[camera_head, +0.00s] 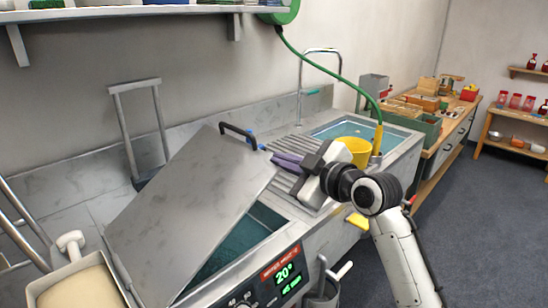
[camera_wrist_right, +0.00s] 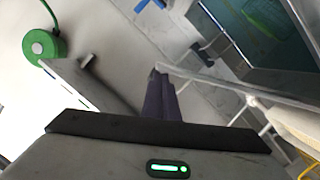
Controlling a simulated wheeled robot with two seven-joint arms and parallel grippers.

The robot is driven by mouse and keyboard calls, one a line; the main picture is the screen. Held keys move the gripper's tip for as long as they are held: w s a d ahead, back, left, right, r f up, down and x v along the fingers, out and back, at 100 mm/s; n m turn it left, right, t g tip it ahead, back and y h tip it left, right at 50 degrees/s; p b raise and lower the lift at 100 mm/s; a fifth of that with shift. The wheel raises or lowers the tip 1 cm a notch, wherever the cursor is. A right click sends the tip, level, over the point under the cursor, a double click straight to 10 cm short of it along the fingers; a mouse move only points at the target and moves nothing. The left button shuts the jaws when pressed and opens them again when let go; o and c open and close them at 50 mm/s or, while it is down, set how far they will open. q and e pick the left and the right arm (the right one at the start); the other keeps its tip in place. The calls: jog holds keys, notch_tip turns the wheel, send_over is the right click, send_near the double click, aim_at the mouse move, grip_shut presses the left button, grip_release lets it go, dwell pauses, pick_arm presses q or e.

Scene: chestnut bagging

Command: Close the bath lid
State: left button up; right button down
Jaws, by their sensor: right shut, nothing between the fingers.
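The bath lid (camera_head: 190,205) is a large grey metal panel, tilted up over the bath, with a black handle (camera_head: 238,134) near its upper edge. Dark teal water (camera_head: 240,240) shows in the opening below it. My right gripper (camera_head: 276,160) is just right of the lid's upper right corner, with its purple fingers together and empty. The fingers also show in the wrist view (camera_wrist_right: 160,95), beside a thin pale edge; I cannot tell whether they touch it. My left gripper is out of view.
A control panel (camera_head: 282,275) is on the bath's front. A beige-filled container (camera_head: 85,285) is at the lower left. Clear floor (camera_head: 490,215) lies at right.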

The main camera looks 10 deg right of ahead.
jog(key=w+d+f+m+b, duration=0.1)
jog(key=f+b, duration=0.2)
jog(key=f, duration=0.2)
jog(key=w+d+f+m+g+b, duration=0.1)
jog(key=d+f+m+b, duration=0.1)
jog(key=f, duration=0.3)
jog(key=w+d+f+m+y+b, duration=0.1)
jog(key=d+f+b, duration=0.1)
jog(key=f, duration=0.4)
jog(key=shift+w+d+f+m+b, duration=0.15)
jog(key=shift+w+m+b, duration=0.25)
jog(key=shift+b, duration=0.45)
jog(key=shift+f, duration=0.1)
